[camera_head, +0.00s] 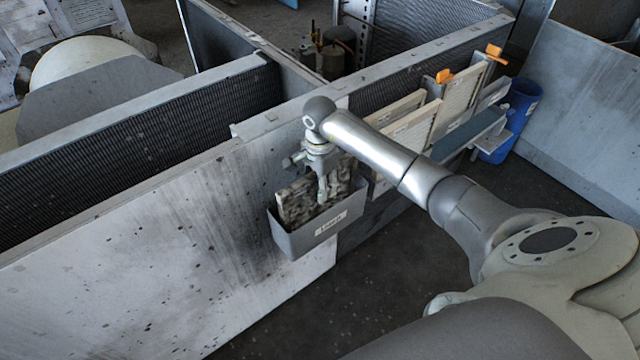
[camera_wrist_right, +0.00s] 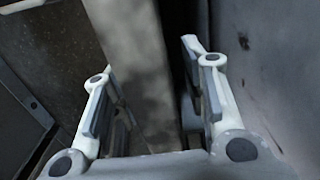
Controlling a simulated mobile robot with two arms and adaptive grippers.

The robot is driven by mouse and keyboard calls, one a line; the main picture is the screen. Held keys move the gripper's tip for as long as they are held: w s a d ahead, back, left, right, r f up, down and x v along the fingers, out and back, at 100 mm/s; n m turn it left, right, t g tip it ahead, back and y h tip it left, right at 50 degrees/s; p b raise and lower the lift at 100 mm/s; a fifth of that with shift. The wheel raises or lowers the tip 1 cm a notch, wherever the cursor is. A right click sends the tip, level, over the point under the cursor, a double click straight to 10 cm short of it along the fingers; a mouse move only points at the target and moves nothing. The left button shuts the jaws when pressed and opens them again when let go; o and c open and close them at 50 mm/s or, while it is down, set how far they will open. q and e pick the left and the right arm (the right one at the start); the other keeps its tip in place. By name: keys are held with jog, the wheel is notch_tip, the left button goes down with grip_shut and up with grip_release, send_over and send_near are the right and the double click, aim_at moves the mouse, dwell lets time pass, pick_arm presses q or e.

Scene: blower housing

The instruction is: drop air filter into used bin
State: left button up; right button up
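A dirty, dark-blotched air filter (camera_head: 295,204) stands in a small grey bin (camera_head: 300,243) with a white label, on the face of the sooty panel. The bin hides the filter's lower part. My right gripper (camera_head: 322,190) is over the bin, pointing down at the filter. In the right wrist view, the filter's edge (camera_wrist_right: 140,75) runs between the two fingers of my right gripper (camera_wrist_right: 150,70). The fingers are spread, with a gap visible between the filter and the right-hand finger. My left gripper is not in view.
Cleaner pale filters (camera_head: 408,118) stand in a rack along the wall to the right, near orange clips (camera_head: 494,52). The sooty panel (camera_head: 150,245) closes off the left side. The dark floor (camera_head: 400,270) below is clear.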

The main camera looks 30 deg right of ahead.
notch_tip(320, 180, up, 13)
jog(key=shift+r, duration=0.1)
dwell(0.7)
dwell(0.4)
